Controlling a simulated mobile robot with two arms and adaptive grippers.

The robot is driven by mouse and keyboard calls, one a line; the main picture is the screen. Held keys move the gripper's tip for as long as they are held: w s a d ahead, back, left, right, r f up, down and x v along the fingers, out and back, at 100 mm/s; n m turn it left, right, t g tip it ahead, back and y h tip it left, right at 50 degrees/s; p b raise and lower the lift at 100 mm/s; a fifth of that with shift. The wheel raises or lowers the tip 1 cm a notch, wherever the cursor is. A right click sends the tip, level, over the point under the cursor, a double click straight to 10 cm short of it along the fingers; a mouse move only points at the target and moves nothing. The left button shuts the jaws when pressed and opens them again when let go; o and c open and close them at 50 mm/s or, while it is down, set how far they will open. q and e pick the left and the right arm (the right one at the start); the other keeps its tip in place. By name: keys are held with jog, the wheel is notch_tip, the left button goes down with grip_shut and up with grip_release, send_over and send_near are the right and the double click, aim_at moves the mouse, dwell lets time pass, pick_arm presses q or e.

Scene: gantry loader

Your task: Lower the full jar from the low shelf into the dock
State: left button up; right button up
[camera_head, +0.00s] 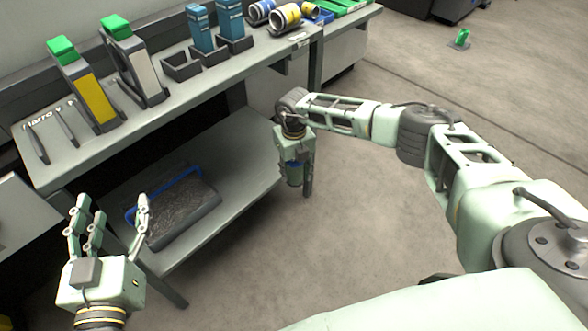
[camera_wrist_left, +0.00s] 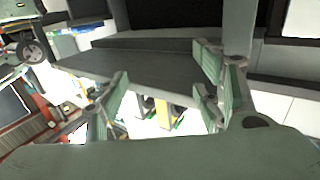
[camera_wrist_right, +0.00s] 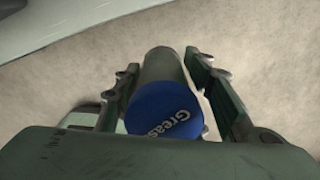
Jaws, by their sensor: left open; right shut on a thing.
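My right gripper (camera_head: 295,156) is shut on a jar, pointing down beside the low shelf's right end. The jar (camera_wrist_right: 165,105) has a blue lid with "Greas" lettering and a grey body, between the two fingers in the right wrist view. In the head view only part of the jar (camera_head: 293,176) shows under the gripper, over the floor. The low shelf (camera_head: 240,158) is grey and lies under the workbench. My left gripper (camera_head: 112,218) is open and empty, fingers up, in front of the bench. I cannot tell which thing is the dock.
A blue-rimmed crate (camera_head: 180,231) of dark material sits on the low shelf. The workbench (camera_head: 150,120) above carries green-capped dispensers (camera_head: 92,98), blue boxes in dark trays (camera_head: 181,67) and several cans.

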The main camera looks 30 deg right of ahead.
jog(key=shift+r, duration=0.35)
pick_arm(q)
jog(key=f, duration=0.1)
jog(key=f+g, duration=0.1)
jog(key=f, duration=0.1)
jog(key=shift+s+a+f+g, duration=0.1)
jog(key=shift+s+a+g, duration=0.15)
jog(key=shift+a+g, duration=0.15)
jog(key=shift+d, duration=0.15)
